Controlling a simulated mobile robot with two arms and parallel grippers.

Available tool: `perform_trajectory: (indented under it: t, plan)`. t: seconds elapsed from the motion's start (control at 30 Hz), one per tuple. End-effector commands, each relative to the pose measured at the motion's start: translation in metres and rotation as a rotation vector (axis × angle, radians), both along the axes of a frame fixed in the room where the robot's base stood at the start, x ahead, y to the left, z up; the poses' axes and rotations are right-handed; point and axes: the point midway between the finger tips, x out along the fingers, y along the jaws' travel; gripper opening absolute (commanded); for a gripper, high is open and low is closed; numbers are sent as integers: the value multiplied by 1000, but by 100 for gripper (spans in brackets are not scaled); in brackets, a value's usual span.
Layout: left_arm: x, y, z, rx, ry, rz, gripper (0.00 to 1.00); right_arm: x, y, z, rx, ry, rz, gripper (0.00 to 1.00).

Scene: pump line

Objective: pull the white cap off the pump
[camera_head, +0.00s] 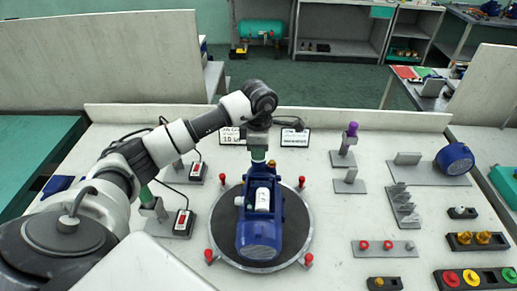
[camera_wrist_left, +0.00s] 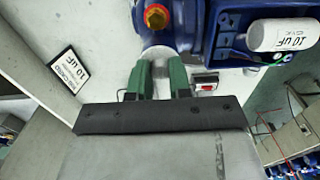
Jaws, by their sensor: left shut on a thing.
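The blue pump (camera_head: 262,236) lies on a round dark turntable with a pale rim (camera_head: 216,240). My left gripper (camera_head: 258,159) is at the pump's far end, pointing down. In the left wrist view its green fingers (camera_wrist_left: 163,80) are shut on a pale cap (camera_wrist_left: 159,60) at the end of the pump (camera_wrist_left: 203,22). The fingers hide most of the cap, and I cannot tell whether it is still seated. A white 10 uF cylinder (camera_head: 262,199) lies on top of the pump; it also shows in the left wrist view (camera_wrist_left: 283,33). My right gripper is not in view.
Red pegs (camera_head: 301,182) stand around the turntable. Two switch boxes (camera_head: 184,222) with cables are on the left. Label cards (camera_head: 295,137) stand behind. Grey stands (camera_head: 349,181) and a blue round part (camera_head: 455,158) are on the right. A low wall (camera_head: 370,119) closes the table's back.

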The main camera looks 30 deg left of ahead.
Motion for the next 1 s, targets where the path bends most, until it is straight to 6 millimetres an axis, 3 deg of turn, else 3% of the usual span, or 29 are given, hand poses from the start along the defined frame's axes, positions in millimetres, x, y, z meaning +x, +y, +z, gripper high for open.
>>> perform_trajectory:
  t: [0.17, 0.2, 0.3, 0.33, 1.0]
  plan:
    - [1, 0, 1, 0, -4, 1, 0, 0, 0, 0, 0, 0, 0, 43]
    - [1, 0, 1, 0, -4, 1, 16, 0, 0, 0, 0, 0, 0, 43]
    - [1, 0, 1, 0, -2, 1, 1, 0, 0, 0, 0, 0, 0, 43]
    - [1, 0, 1, 0, -2, 1, 0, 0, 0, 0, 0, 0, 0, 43]
    - [1, 1, 28, 1, -4, 0, 0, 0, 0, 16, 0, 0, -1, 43]
